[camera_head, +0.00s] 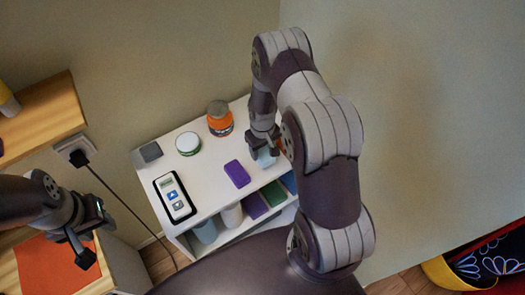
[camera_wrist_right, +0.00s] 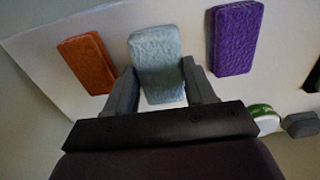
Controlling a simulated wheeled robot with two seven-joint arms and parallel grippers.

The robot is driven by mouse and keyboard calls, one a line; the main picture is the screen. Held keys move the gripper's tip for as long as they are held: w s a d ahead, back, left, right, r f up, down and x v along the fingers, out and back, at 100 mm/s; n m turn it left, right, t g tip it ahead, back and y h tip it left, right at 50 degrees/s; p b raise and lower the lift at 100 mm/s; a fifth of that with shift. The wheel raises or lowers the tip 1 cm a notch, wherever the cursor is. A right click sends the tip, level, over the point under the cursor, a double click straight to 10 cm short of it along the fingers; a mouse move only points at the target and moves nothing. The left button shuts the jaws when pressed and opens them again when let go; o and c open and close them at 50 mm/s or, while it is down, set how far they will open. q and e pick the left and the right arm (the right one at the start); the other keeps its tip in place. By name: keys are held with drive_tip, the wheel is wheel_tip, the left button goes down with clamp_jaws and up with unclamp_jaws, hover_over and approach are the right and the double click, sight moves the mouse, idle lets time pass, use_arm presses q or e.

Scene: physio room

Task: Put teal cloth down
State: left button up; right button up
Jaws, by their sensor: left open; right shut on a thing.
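The teal cloth (camera_wrist_right: 156,55) is a pale blue-green folded block in the right wrist view. My right gripper (camera_wrist_right: 160,88) is shut on it, one finger on each side. In the head view the cloth (camera_head: 266,158) is mostly hidden below my right gripper (camera_head: 264,146), over the right part of the white shelf top (camera_head: 205,150). I cannot tell whether the cloth touches the shelf. My left gripper (camera_head: 92,240) is open and empty at the left, near an orange cloth on a wooden surface.
A purple cloth (camera_head: 237,174) and an orange cloth (camera_wrist_right: 87,62) lie on either side of the teal one. A jar (camera_head: 219,118), a green-rimmed tub (camera_head: 188,143), a grey block (camera_head: 150,152) and a device (camera_head: 174,197) stand on the shelf top. Walls close in behind.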

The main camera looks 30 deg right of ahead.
sight(263, 152)
wheel_tip(263, 152, down, 3)
drive_tip(key=shift+s+r+p, duration=0.15)
drive_tip(key=shift+r+p, duration=0.05)
drive_tip(key=shift+p, duration=0.2)
drive_tip(key=shift+f, duration=0.2)
drive_tip(key=shift+f+b, duration=0.15)
drive_tip(key=shift+b, duration=0.15)
use_arm(q)
drive_tip(key=shift+s+r, duration=0.1)
drive_tip(key=shift+r, duration=0.4)
use_arm(e)
drive_tip(key=o, duration=1)
use_arm(q)
drive_tip(key=shift+r, duration=0.1)
